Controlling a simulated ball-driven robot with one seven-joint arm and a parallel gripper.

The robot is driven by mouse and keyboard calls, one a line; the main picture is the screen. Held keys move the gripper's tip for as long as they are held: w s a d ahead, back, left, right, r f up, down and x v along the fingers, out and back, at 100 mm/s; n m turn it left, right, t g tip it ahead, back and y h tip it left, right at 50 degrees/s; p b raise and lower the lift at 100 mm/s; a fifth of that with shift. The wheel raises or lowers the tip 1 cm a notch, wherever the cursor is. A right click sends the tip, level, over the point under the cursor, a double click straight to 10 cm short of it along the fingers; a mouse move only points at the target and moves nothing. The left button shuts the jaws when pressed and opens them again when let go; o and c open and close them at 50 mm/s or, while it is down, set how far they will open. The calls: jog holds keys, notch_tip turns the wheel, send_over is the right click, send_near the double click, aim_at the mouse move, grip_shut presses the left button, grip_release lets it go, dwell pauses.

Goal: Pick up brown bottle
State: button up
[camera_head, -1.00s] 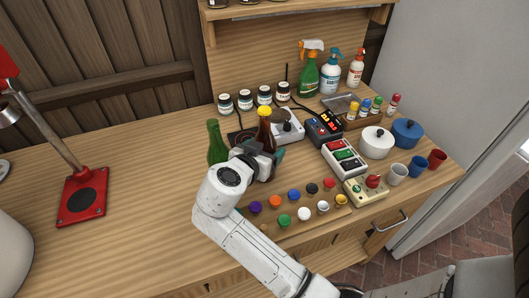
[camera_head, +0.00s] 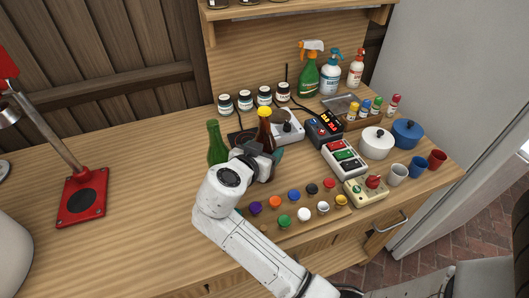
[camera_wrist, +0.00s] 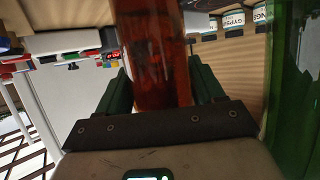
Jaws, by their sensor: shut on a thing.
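The brown bottle (camera_head: 264,127) stands upright on the wooden workbench, its neck and yellow-tipped top showing above my gripper (camera_head: 268,160) in the head view. In the wrist view the brown bottle (camera_wrist: 155,60) is between the two dark green fingers of my gripper (camera_wrist: 155,88), which are shut on it. Its lower part is largely hidden by my gripper in the head view. Whether its base touches the bench cannot be told.
A green bottle (camera_head: 215,143) stands close to the left of my gripper and fills the right edge of the wrist view. A grey device (camera_head: 287,130) is behind. Coloured knobs (camera_head: 304,213) lie in front.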

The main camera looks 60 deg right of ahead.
aim_at(264, 141)
jog(key=shift+r, duration=0.3)
jog(key=shift+r+b, duration=0.45)
jog(key=shift+r, duration=0.9)
jog(key=s+a+r, duration=0.2)
jog(key=s+r, duration=0.3)
jog(key=s, duration=0.1)
jog(key=s+a+r+b, duration=0.1)
jog(key=s+a+r, duration=0.2)
jog(key=s, duration=0.3)
jog(key=shift+s+a+r, duration=0.3)
jog(key=shift+r, duration=0.55)
jog(key=shift+s+a, duration=0.1)
jog(key=shift+a, duration=0.05)
